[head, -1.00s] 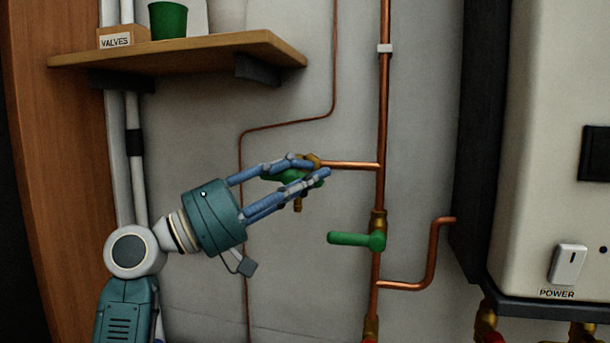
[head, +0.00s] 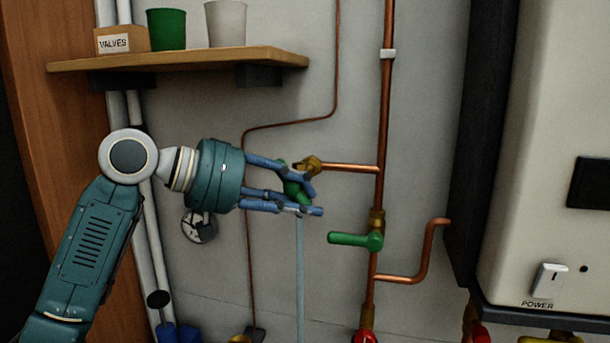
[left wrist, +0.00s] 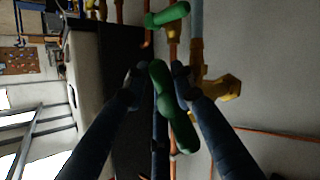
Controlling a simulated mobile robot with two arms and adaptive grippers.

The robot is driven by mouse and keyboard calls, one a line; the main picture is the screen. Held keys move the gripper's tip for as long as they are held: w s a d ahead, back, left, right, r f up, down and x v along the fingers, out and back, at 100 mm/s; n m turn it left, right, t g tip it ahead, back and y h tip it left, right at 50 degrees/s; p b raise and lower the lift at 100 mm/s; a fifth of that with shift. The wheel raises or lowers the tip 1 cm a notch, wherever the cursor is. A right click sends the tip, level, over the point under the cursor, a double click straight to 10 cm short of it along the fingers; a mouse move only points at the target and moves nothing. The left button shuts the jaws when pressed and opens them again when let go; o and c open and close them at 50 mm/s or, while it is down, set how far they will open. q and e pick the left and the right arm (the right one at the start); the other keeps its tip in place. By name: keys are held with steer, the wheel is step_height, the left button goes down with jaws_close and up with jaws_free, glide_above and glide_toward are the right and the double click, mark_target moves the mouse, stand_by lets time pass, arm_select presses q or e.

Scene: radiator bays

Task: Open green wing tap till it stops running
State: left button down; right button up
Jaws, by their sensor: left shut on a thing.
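The green wing tap (head: 293,188) sits on a brass body at the left end of a copper branch pipe. Its wing is tilted, and fingers partly hide it. My left gripper (head: 309,200) comes in from the left and is shut on the wing. In the left wrist view the green wing (left wrist: 174,112) lies between the two fingertips (left wrist: 158,75), with the brass body (left wrist: 222,87) to its right. A pale blue water stream (head: 300,275) runs straight down below the tap. My right gripper is not in view.
A green lever valve (head: 350,239) sits on the copper riser to the right, close to the tap. A wooden shelf (head: 200,58) with cups and a valves box hangs above my arm. A white boiler (head: 545,130) stands far right.

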arm_select(q)
steer(key=shift+a+f+m+y+p, duration=0.15)
steer(key=shift+m+y+p, duration=0.15)
steer(key=shift+y+p, duration=0.35)
steer(key=shift+a+f+m+y+p, duration=0.1)
steer(key=shift+f+m+y+p, duration=0.25)
steer(key=shift+y+p, duration=0.3)
steer(key=shift+f, duration=0.15)
steer(key=c, duration=1.4)
jaws_free()
steer(key=shift+r, duration=0.25)
steer(key=shift+a+r, duration=0.25)
steer(key=shift+a, duration=0.05)
steer(key=shift+s+v, duration=0.1)
steer(key=shift+v, duration=1.7)
steer(key=shift+s+v, duration=0.15)
steer(key=shift+v, duration=1.6)
